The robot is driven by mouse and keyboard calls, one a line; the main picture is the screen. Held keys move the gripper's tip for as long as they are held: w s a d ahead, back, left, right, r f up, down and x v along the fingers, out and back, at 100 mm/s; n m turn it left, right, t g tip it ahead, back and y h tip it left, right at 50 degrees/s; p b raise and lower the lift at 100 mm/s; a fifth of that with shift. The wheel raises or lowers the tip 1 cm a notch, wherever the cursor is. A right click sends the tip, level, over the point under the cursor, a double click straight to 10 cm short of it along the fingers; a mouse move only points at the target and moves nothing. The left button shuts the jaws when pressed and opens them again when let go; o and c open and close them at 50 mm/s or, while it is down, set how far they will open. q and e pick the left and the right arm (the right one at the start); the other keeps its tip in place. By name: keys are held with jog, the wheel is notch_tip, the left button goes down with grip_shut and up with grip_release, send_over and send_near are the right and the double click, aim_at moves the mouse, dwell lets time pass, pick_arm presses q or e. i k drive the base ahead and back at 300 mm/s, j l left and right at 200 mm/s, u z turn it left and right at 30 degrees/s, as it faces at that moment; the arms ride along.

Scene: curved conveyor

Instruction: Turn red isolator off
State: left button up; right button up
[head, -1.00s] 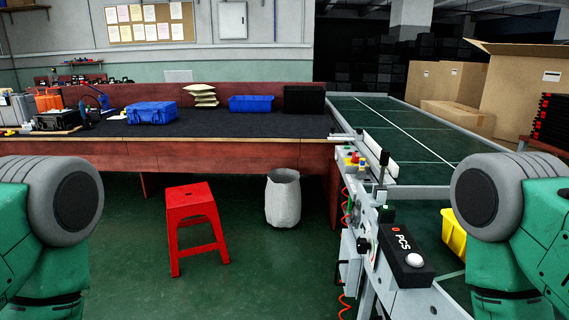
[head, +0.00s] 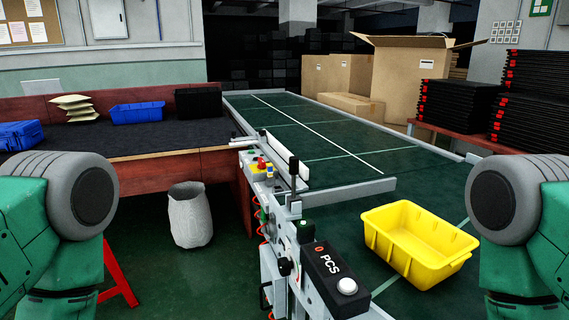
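No part clearly shows as a red isolator. A black knob-like part (head: 284,267) is on the conveyor's side, below a small green-topped part (head: 305,230). A black PCS box (head: 328,278) with a pale round button and a small red mark is on the conveyor's near end. My green upper arms show at both lower edges. Neither gripper is in view.
A yellow bin (head: 415,240) sits on the conveyor's near right part. A workbench (head: 110,150) with blue bins is at the left. A grey waste basket (head: 190,215) stands on the floor beside it. Cardboard boxes (head: 345,80) and black stacked trays (head: 455,105) are behind.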

aim_at(261, 162)
jog(key=i+j+z, duration=0.2)
jog(key=z, duration=0.2)
jog(key=i+j+z, duration=0.1)
jog(key=j+z, duration=0.15)
jog(key=z, duration=0.15)
jog(key=i+j+z, duration=0.1)
jog(key=j+z, duration=0.25)
